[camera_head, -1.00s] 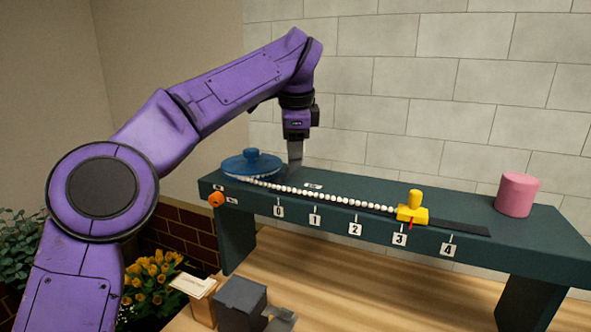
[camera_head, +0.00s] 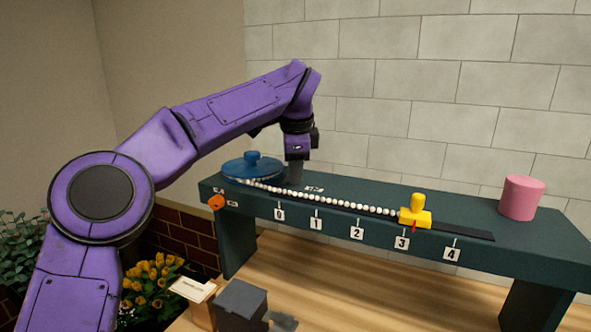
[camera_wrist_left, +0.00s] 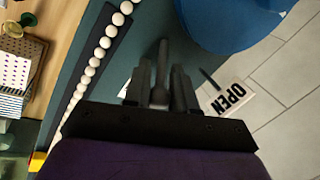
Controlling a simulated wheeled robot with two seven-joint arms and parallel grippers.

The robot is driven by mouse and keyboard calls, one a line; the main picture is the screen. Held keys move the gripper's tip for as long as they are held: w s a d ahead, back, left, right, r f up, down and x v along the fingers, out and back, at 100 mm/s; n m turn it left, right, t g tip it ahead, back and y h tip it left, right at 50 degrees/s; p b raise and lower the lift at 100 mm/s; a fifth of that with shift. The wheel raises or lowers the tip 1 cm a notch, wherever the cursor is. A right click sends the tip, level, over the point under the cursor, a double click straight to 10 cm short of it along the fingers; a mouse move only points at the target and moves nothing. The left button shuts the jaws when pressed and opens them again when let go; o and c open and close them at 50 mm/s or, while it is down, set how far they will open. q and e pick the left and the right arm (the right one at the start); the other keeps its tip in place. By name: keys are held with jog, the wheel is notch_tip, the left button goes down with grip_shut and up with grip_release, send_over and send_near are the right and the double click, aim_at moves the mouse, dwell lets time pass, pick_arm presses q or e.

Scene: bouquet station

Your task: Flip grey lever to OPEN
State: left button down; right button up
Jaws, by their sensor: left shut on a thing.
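The grey lever (camera_wrist_left: 161,80) shows in the left wrist view as a slim dark grey bar between my fingers, near the OPEN label (camera_wrist_left: 231,97). My left gripper (camera_wrist_left: 162,88) is shut on the lever. In the head view my left gripper (camera_head: 295,176) points down at the top of the dark green bench (camera_head: 340,198), just right of the blue round lid-like disc (camera_head: 252,170). The lever is hidden behind the fingers there. A small white label (camera_head: 314,189) lies on the bench top to the right of the gripper. My right gripper is not in view.
A white bead string (camera_head: 325,200) runs from the blue disc to a yellow slider (camera_head: 415,213) near mark 3. An orange knob (camera_head: 216,202) is on the bench's left front. A pink cylinder (camera_head: 521,198) stands at right. Yellow flowers (camera_head: 150,280) and a grey block (camera_head: 240,299) are below.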

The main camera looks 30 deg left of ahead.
pick_arm(q)
jog(key=shift+a, duration=0.1)
jog(key=h, duration=0.1)
jog(key=a+h+b, duration=0.1)
jog(key=shift+r+h, duration=0.2)
jog(key=shift+h, duration=0.2)
jog(key=shift+a+r+n+t+h+b, duration=0.2)
jog(key=shift+a+h+b, duration=0.25)
jog(key=shift+h, duration=0.55)
jog(key=shift+a+r+n+t+h+b, duration=0.1)
jog(key=shift+a+n+h+b, duration=0.3)
jog(key=shift+h, duration=0.6)
jog(key=shift+s, duration=0.1)
jog(key=c, duration=1)
grip_release()
jog(key=shift+a, duration=0.1)
